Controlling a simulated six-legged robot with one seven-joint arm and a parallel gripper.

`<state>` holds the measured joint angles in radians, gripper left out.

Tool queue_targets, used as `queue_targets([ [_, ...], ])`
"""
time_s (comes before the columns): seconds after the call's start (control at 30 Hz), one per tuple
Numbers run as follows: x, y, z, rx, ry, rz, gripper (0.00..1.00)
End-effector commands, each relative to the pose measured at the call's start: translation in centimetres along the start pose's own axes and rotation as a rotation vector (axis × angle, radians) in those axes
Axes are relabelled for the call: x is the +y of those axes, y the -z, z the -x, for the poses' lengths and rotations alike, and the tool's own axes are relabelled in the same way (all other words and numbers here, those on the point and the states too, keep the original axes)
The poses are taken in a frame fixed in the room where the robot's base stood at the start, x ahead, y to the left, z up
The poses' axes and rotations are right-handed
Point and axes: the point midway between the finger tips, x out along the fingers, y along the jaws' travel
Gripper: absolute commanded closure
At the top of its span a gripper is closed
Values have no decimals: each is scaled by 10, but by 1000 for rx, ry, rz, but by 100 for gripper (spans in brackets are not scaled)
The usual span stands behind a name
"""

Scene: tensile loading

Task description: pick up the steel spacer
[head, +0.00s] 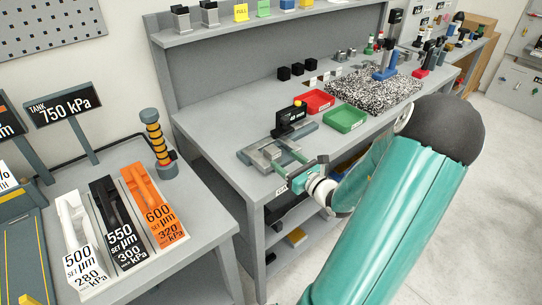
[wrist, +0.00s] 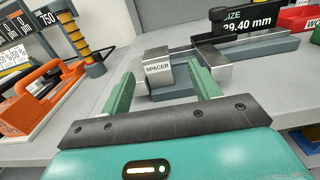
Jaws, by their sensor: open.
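The steel spacer (wrist: 158,69) is a small grey metal block marked SPACER, on a darker grey base on the bench. It lies straight ahead between my two green fingers in the wrist view. My gripper (wrist: 162,76) is open, with one finger at each side of the block; whether the fingertips reach past its near face is hard to tell. In the head view my gripper (head: 285,160) is at the near left end of the bench, and the spacer (head: 263,158) is small and partly hidden near its fingertips.
A caliper-like gauge with a black display reading 39.40 mm (wrist: 247,22) stands just right of the spacer. Red (head: 318,101) and green (head: 345,118) trays lie farther right. An orange 600 µm block (head: 150,205) stands on the separate left table.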

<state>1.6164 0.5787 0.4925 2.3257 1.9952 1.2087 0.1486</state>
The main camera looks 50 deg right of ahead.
Motion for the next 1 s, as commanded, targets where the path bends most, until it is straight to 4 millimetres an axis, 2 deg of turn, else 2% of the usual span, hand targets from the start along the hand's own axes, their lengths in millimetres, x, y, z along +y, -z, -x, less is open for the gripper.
queue_targets([
  [0.03, 1, 0, -8, -2, -3, 0, 38],
  [0.27, 4, 0, -26, -1, -4, -1, 38],
  [0.53, 8, 0, -64, -1, -4, -1, 38],
  [0.8, 8, -1, -69, 0, -3, 0, 38],
  [0.83, 8, -1, -69, 0, -3, 0, 40],
  [1.0, 8, -1, -69, 0, -3, 0, 74],
])
